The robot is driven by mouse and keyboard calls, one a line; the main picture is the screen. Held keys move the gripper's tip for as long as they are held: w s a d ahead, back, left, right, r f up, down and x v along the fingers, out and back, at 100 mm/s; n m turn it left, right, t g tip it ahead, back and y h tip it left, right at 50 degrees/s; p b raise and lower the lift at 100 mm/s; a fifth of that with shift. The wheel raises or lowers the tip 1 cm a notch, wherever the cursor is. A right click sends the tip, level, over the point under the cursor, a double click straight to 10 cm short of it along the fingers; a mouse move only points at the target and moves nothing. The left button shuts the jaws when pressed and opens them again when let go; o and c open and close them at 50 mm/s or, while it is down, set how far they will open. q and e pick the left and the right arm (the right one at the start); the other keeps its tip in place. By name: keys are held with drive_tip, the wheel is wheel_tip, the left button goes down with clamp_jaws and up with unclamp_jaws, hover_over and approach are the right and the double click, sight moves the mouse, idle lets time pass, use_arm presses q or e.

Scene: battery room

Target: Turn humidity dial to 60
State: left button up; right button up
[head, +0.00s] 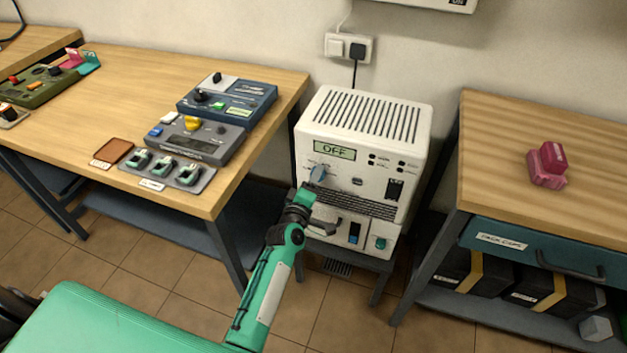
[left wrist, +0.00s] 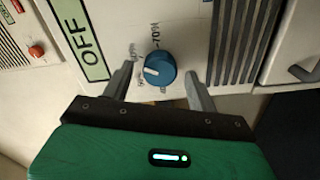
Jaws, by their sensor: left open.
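The humidity dial (head: 318,174) is a blue knob on the front of a white dehumidifier-like unit (head: 365,130), under a display (head: 334,150) that reads OFF. In the left wrist view the dial (left wrist: 160,69) has a white pointer line and printed percent marks around it, one reading 70%. The OFF display (left wrist: 78,35) shows there too. My left gripper (head: 305,192) is just below and in front of the dial. In the left wrist view its two fingers (left wrist: 161,85) are open, one on each side of the dial, with gaps. My right gripper is not in view.
The unit stands on a low stand between two wooden tables. The left table (head: 60,130) holds several control boxes; the right table (head: 590,150) holds a pink object (head: 547,165). A black plug (head: 357,50) sits in the wall socket above the unit.

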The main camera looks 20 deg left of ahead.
use_arm(q)
drive_tip(key=s, duration=1.3)
drive_tip(key=shift+s+a, duration=0.25)
drive_tip(key=shift+s, duration=0.05)
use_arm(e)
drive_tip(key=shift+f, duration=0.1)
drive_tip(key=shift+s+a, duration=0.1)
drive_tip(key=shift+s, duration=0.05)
